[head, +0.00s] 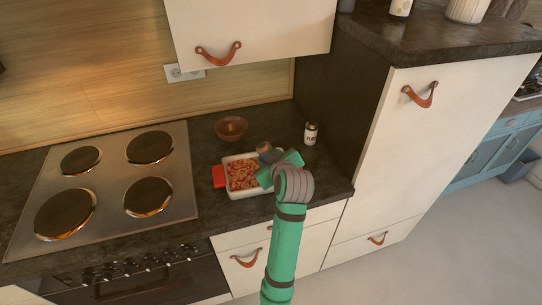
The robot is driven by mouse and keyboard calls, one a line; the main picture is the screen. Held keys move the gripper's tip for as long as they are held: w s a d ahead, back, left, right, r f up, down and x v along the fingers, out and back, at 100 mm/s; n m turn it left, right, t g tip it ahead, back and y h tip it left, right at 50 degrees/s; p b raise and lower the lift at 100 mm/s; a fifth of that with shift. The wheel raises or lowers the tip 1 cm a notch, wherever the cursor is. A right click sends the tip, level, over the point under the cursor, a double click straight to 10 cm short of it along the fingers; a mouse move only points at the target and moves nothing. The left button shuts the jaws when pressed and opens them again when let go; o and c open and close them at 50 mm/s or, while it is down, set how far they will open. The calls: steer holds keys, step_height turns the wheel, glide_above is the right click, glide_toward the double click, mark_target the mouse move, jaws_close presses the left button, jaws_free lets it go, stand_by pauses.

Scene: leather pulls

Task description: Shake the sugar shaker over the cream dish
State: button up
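The cream dish (235,190) sits on the dark counter right of the hob. It is rectangular, holds red and pale pieces of food, and has a red grip (218,177) at its left end. My green gripper (270,156) is over the dish's right part, and my arm hides that end. A small brown-grey rounded thing (264,148) shows at the gripper's tip above the dish's back edge; it may be the sugar shaker, but I cannot tell. The fingers are too small and covered to show whether they grip it.
A white labelled container with a dark top (311,134) stands behind and right of the dish. A brown bowl (231,127) stands behind it. The hob (115,175) is left; a tall cabinet (440,120) closes the right side. A wall cupboard (250,35) hangs above.

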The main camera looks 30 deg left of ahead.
steer(key=shift+s+a+f+n+t+h, duration=0.15)
steer(key=shift+n+t+h, duration=0.15)
steer(key=shift+n+h, duration=0.25)
steer(key=shift+s+a+n+t+h, duration=0.1)
steer(key=shift+n+t+h, duration=0.2)
steer(key=shift+n+h, duration=0.2)
steer(key=shift+w+d+f+n+t+h, duration=0.2)
steer(key=shift+d+n+t+h, duration=0.15)
steer(key=shift+n+h, duration=0.25)
steer(key=shift+w+d+f+n+t+h, duration=0.1)
steer(key=shift+w+d+n+t+h, duration=0.1)
steer(key=shift+n+t+h, duration=0.3)
steer(key=shift+w+d+n+t+h, duration=0.15)
steer(key=shift+n+t+h, duration=0.25)
steer(key=shift+n+h, duration=0.2)
steer(key=shift+w+d+n+t+h, duration=0.1)
steer(key=shift+n+t+h, duration=0.25)
steer(key=shift+n+h, duration=0.15)
steer(key=shift+d+r+n, duration=0.1)
steer(key=shift+r+n, duration=0.15)
steer(key=shift+r, duration=0.05)
steer(key=shift+t, duration=0.3)
steer(key=shift+s+r+n+t+h, duration=0.1)
steer(key=shift+r+n+t+h, duration=0.3)
steer(key=shift+n+h, duration=0.1)
